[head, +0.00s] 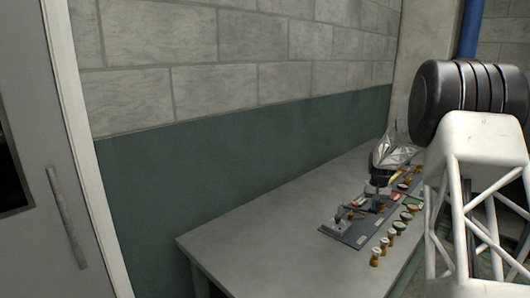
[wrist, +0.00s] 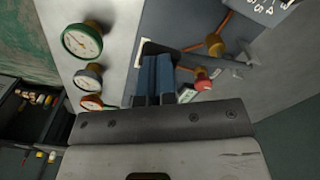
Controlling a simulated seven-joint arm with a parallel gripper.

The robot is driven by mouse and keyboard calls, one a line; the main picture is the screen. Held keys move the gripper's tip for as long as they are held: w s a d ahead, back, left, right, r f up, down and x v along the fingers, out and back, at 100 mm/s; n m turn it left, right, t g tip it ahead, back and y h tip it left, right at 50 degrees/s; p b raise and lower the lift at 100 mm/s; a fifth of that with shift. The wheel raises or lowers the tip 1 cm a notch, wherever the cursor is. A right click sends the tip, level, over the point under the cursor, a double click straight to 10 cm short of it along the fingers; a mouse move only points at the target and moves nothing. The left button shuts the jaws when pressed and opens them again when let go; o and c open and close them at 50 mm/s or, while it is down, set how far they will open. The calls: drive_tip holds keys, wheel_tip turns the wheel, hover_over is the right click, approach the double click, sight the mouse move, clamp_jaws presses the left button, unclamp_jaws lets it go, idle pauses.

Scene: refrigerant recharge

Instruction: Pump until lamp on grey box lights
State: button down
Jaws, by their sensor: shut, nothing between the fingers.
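My gripper (wrist: 154,85) is shut, with its blue-grey fingers together in the middle of the wrist view. In the head view my gripper (head: 377,198) is low over the dark grey panel (head: 345,234) on the table. The dark grey surface also shows in the wrist view (wrist: 192,18) beyond the fingers. A red knob (wrist: 203,80) on a metal fitting is just right of the fingers; I cannot tell whether they touch. A brass fitting (wrist: 214,45) is further up. I cannot make out the pump, the grey box or a lit lamp for certain.
Round gauges with green (wrist: 82,41), grey (wrist: 88,77) and red (wrist: 92,103) rims stand left of the fingers. Several gauges and brass fittings line the table's right side in the head view. The table's (head: 250,250) near left part is bare.

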drive_tip(key=shift+f, duration=1.75)
drive_tip(key=shift+r, duration=2.95)
drive_tip(key=shift+f, duration=0.1)
drive_tip(key=shift+f, duration=1.1)
drive_tip(key=shift+r, duration=1.2)
